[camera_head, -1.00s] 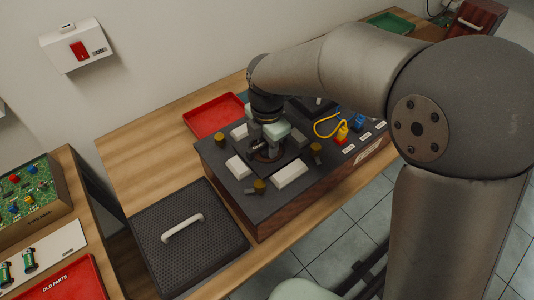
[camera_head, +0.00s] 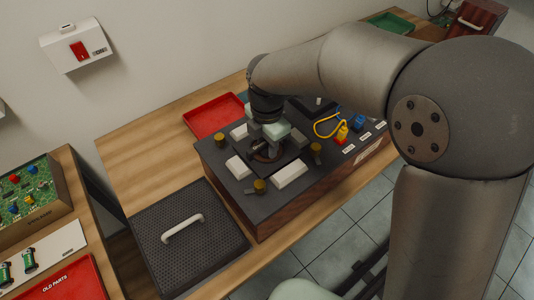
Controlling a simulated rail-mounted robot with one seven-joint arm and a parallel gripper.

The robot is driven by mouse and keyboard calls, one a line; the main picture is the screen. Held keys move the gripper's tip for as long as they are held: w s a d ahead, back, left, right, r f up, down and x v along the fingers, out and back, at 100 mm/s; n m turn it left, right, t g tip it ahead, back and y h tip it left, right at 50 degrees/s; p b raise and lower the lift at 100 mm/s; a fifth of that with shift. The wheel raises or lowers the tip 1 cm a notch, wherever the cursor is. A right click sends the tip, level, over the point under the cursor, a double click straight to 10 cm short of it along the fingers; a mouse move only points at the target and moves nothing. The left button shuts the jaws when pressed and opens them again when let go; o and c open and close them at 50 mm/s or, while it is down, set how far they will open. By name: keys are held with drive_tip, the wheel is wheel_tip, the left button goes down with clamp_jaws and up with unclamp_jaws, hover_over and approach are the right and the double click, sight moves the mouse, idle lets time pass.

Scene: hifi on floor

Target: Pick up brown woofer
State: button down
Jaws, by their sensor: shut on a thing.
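The brown woofer (camera_head: 264,155) sits at the middle of the dark top of the hifi box (camera_head: 228,190), between white blocks and brass-coloured knobs. My gripper (camera_head: 268,145) points down over it and is shut on it. The fingers and arm hide part of the woofer. I cannot tell whether it is clear of the box top.
A dark perforated cover with a white handle (camera_head: 183,229) lies left of the box. A red tray (camera_head: 213,116) is behind it. Yellow and blue cable plugs (camera_head: 341,132) stand at the box's right. Bare wooden tabletop (camera_head: 145,170) shows at left.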

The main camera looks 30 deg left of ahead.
drive_tip(key=shift+a+r, duration=0.1)
drive_tip(key=shift+r, duration=0.45)
wheel_tip(320, 180, up, 2)
drive_tip(key=shift+w+r, duration=0.1)
drive_tip(key=shift+r, duration=0.05)
drive_tip(key=s+d+r+b, duration=0.2)
drive_tip(key=s+d+r, duration=0.6)
drive_tip(key=d+r, duration=0.2)
drive_tip(key=shift+d, duration=0.8)
drive_tip(key=shift+s+r, duration=0.1)
